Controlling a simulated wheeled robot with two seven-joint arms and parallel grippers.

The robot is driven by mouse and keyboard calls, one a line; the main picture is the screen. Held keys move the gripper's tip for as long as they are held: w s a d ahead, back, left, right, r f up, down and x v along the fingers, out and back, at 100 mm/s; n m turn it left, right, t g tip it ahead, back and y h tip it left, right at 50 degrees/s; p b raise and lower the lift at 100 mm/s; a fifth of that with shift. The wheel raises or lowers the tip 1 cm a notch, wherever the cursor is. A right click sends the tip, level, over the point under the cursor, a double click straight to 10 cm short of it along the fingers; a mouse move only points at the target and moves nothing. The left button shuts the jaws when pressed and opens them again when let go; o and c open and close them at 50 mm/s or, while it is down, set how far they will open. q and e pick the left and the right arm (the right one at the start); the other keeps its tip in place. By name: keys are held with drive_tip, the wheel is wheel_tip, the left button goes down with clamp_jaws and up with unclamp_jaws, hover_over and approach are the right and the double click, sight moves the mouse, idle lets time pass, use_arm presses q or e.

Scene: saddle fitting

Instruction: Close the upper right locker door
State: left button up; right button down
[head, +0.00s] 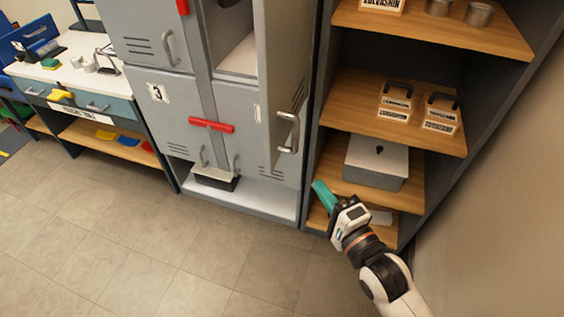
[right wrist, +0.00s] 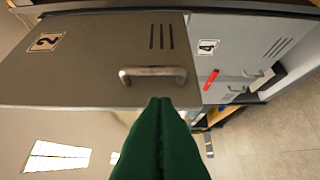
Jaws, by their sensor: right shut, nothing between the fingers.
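The upper right locker door (head: 291,75) stands open and shows nearly edge-on in the head view, with its compartment (head: 238,56) exposed. Its metal handle (head: 288,132) is near the door's lower end. In the right wrist view the grey door face (right wrist: 90,65), labelled 2, fills the upper left, with the handle (right wrist: 152,75) just beyond my fingertips. My right gripper (head: 319,188) has green fingers pressed together and empty. In the right wrist view the gripper (right wrist: 160,102) appears just below the handle; contact cannot be told. My left gripper is out of view.
A wooden shelf unit (head: 340,90) with boxes stands close to the right. A workbench (head: 75,75) is at left. The floor (head: 150,240) in front is clear.

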drive_tip(key=p, duration=0.3)
approach(275, 145)
drive_tip(key=w+d, duration=0.2)
drive_tip(key=w, duration=0.1)
drive_tip(key=a, duration=0.1)
drive_tip(key=w+a, duration=0.2)
drive_tip(key=shift+a+r+p, duration=0.2)
drive_tip(key=shift+a+p, duration=0.1)
drive_tip(key=shift+p, duration=0.1)
drive_tip(key=shift+a, duration=0.6)
drive_tip(key=shift+w+d+f, duration=0.1)
